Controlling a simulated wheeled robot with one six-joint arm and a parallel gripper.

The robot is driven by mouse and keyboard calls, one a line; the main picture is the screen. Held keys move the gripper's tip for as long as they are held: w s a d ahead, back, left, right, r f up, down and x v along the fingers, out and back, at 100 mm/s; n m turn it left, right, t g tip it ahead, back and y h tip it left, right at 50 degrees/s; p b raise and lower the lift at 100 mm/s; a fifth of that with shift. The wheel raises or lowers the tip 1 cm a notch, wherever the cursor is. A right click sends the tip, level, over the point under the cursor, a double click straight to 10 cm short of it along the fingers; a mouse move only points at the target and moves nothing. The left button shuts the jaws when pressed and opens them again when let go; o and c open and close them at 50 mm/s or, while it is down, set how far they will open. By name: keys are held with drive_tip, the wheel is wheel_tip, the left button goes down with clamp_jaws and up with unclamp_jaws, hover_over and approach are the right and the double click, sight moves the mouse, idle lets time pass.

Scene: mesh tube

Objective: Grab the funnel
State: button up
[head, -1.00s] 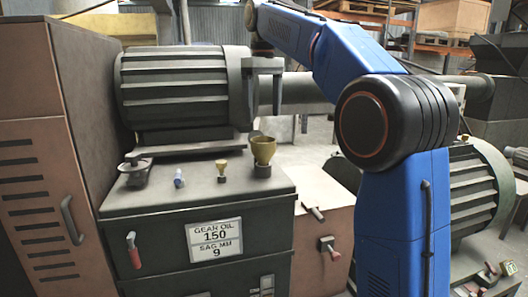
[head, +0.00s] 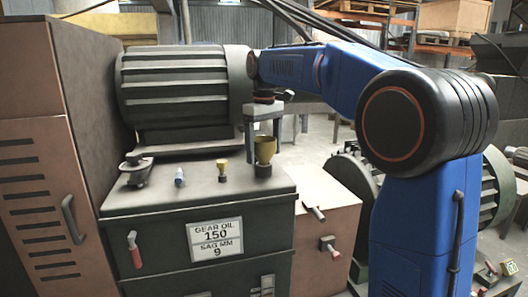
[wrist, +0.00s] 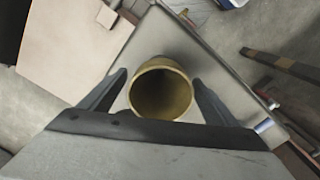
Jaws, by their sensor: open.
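The larger brass-coloured funnel (head: 265,150) stands upright in a dark base near the right back corner of the dark cabinet top. In the wrist view its round open mouth (wrist: 161,92) faces the camera, between the two fingers. My gripper (head: 264,146) points down over it with its fingers apart, one on each side. A smaller yellow funnel (head: 222,168) stands to the left on the same top.
The cabinet top (head: 200,190) also carries a small blue item (head: 179,177) and a dark valve-like part (head: 134,168) at left. A large ribbed motor (head: 180,85) stands behind. A lower brown box (head: 325,215) adjoins at right.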

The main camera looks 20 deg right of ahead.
sight(264, 160)
drive_tip(key=shift+f, duration=1.9)
drive_tip(key=shift+c, duration=0.6)
drive_tip(key=c, duration=1.1)
drive_tip(key=shift+o, duration=0.2)
